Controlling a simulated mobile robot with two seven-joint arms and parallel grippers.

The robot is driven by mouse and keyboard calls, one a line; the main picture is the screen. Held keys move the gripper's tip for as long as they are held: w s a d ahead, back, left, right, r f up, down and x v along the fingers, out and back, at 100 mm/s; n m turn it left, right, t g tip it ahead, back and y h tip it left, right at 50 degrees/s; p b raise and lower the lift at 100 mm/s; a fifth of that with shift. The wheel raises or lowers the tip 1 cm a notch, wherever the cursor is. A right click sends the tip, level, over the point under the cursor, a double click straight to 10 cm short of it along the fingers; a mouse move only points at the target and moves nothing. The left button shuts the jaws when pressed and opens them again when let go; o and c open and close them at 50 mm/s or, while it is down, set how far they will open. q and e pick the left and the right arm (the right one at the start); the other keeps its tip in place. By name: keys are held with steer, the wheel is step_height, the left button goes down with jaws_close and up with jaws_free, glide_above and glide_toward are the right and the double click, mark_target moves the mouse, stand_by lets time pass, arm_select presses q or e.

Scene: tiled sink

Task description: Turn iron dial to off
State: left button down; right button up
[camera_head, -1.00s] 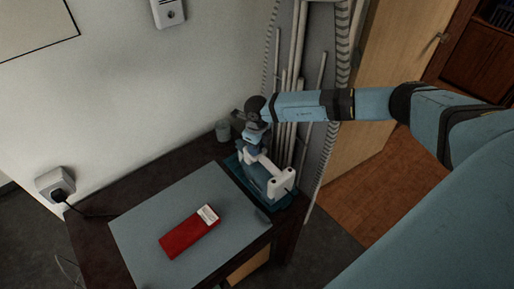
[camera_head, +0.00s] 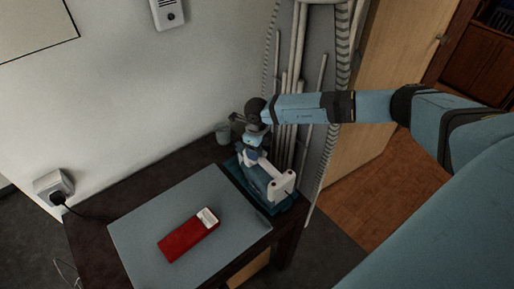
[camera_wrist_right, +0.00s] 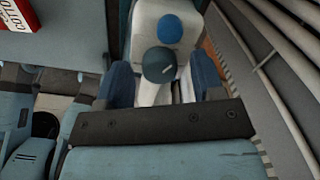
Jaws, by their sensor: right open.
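The iron (camera_head: 282,186), white and blue, stands on a teal base (camera_head: 236,172) at the right end of the dark table. In the right wrist view its round dark teal dial (camera_wrist_right: 160,65) carries a short pale mark, with a blue round button (camera_wrist_right: 169,28) above it. My right gripper (camera_head: 255,150) reaches down over the iron from the right. In the wrist view its two blue fingers (camera_wrist_right: 162,82) are apart, one on each side of the dial. I cannot tell whether they touch it. My left gripper is not in view.
A red and white box (camera_head: 188,235) lies on a grey mat (camera_head: 135,235) left of the iron. A glass (camera_head: 222,132) stands near the wall. Vertical pipes (camera_head: 297,60) rise close behind the iron. A socket with a plug (camera_head: 54,187) is on the wall.

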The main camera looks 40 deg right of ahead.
step_height(320, 180, up, 14)
steer(key=b, duration=0.1)
steer(key=shift+b, duration=0.3)
steer(key=shift+f, duration=0.1)
